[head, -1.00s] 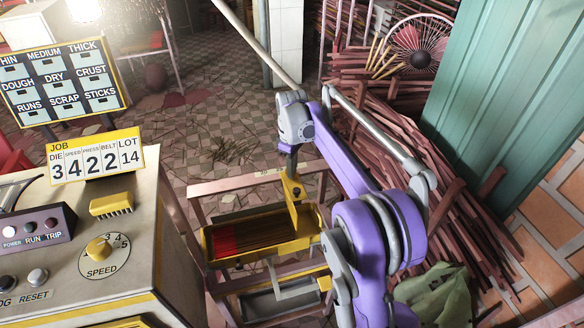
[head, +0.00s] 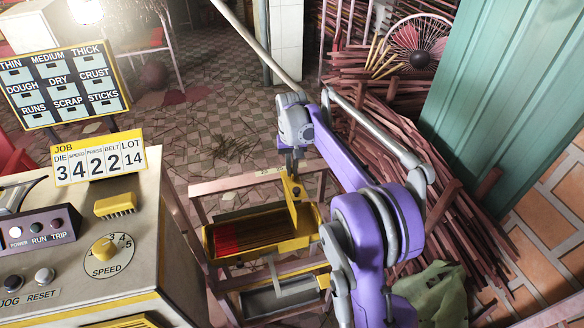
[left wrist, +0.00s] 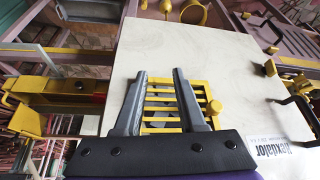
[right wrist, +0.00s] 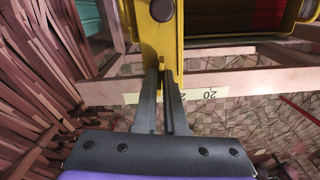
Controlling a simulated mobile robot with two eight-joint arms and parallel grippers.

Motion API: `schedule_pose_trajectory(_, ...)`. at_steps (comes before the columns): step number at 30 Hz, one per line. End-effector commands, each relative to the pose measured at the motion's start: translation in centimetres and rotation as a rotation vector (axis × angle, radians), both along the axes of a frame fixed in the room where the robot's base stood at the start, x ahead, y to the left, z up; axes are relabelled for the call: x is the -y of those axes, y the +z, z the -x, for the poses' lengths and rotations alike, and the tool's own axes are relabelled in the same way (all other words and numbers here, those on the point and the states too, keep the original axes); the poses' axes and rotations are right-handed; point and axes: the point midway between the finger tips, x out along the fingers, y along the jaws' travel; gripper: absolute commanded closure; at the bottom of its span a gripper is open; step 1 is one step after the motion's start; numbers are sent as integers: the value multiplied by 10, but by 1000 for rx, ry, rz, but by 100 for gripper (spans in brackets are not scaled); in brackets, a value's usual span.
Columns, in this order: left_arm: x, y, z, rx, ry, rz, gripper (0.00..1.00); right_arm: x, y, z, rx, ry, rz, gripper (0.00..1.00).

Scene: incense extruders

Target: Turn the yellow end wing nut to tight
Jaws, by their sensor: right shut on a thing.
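My right gripper (right wrist: 163,75) is shut on a narrow part of a yellow upright piece (right wrist: 157,40) in the right wrist view. This piece carries a dark round knob (right wrist: 162,10). In the head view the right gripper (head: 291,170) points down at the yellow piece (head: 297,208), at the right end of a yellow tray (head: 262,254) of dark and red sticks. I cannot make out wing-nut wings; the fingers hide what lies between them. My left gripper (left wrist: 160,75) is open and empty over a pale machine panel (left wrist: 230,65) with a yellow grille (left wrist: 158,100).
The tray rests in a pinkish wooden frame (head: 240,183). A console (head: 150,250) with a speed knob (head: 103,248) and yellow brush (head: 115,205) stands at the left. Bundled sticks (head: 400,130) and a green cloth (head: 437,292) crowd the right. Tiled floor is open behind the frame.

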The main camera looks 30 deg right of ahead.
Motion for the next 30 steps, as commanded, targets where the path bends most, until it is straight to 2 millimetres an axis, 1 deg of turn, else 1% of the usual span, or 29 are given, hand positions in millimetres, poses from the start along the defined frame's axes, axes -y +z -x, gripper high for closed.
schedule_pose_trajectory(30,0,8,-2,3,0,0,61,0,0,0,0,-963,0,100)
